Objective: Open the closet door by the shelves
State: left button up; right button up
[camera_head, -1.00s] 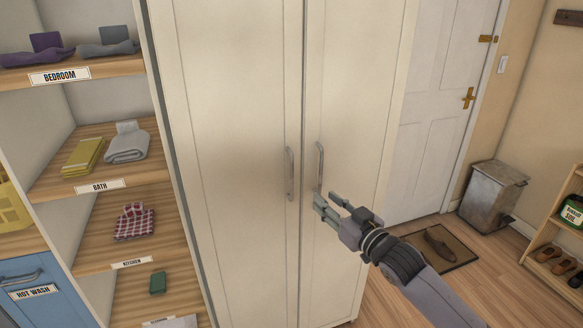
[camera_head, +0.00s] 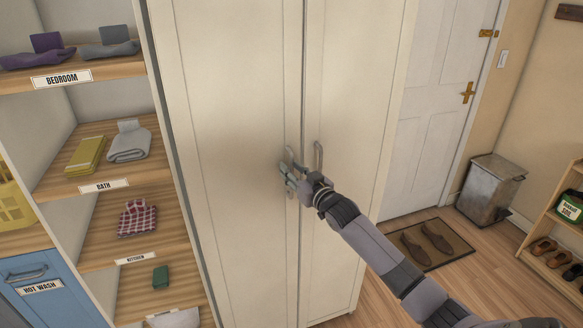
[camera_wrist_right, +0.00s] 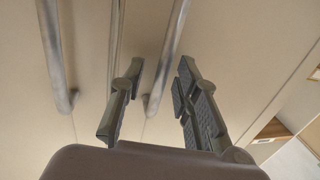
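The cream closet has two closed doors. The left door (camera_head: 225,120), beside the shelves, has a vertical metal handle (camera_head: 289,152) near the centre seam. The right door (camera_head: 352,110) has a matching handle (camera_head: 319,155). My right gripper (camera_head: 287,172) is at the left door's handle and hides part of it. In the right wrist view, the open fingers (camera_wrist_right: 161,70) stand on either side of that handle (camera_wrist_right: 166,50), with gaps showing. The other handle (camera_wrist_right: 52,55) is outside the fingers, to the left. My left gripper is not in view.
A white room door (camera_head: 430,110), a metal bin (camera_head: 490,188), a mat (camera_head: 455,242) with shoes and a shoe rack (camera_head: 545,265) are to the right. Floor shows before the closet.

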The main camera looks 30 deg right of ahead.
jog(key=shift+w, duration=0.35)
grip_shut()
dwell(0.8)
